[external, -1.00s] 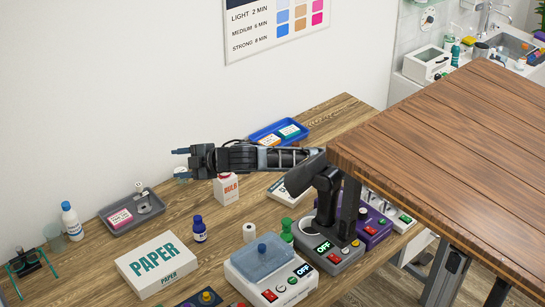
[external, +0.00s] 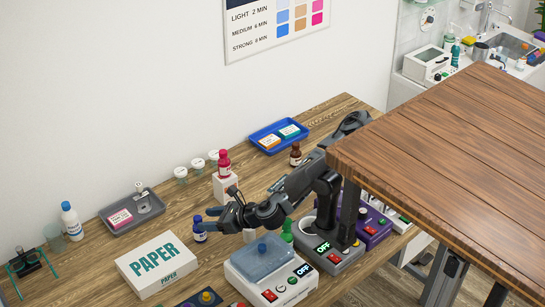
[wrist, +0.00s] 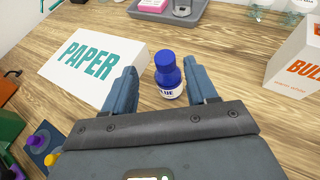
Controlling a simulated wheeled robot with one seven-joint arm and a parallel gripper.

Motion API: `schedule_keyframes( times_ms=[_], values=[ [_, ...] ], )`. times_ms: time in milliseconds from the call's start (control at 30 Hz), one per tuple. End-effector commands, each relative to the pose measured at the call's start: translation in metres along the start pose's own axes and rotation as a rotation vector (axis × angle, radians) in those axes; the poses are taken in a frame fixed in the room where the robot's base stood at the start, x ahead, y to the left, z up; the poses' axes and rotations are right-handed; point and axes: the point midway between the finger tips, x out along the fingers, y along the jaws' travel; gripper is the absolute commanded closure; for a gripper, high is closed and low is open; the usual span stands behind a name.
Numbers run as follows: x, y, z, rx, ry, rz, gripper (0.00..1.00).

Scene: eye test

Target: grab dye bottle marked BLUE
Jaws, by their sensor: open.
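The dye bottle marked BLUE (wrist: 168,74) is a small dark-blue bottle with a blue cap and a white label reading "LUE" in the wrist view. It stands upright on the wooden bench, and also shows in the external view (external: 199,230). My gripper (wrist: 163,82) is open, with one finger on each side of the bottle in the wrist view. In the external view my gripper (external: 205,222) is low at the bottle, its fingers partly covering it. I cannot tell whether either finger touches the bottle.
A white PAPER box (external: 157,264) lies left of the bottle. A white machine (external: 271,270) with a blue lid stands in front. A grey tray (external: 131,210) lies at the back left.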

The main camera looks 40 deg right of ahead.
Motion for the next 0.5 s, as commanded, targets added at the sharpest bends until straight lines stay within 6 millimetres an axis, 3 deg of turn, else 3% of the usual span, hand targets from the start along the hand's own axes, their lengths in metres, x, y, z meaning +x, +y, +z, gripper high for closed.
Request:
schedule_keyframes(
  times_ms=[333, 500],
  values=[
    [0.042, -0.007, -0.002, 0.002, 0.0, -0.001, 0.43],
    [0.052, -0.007, -0.003, 0.003, 0.001, 0.0, 0.43]
  ],
)
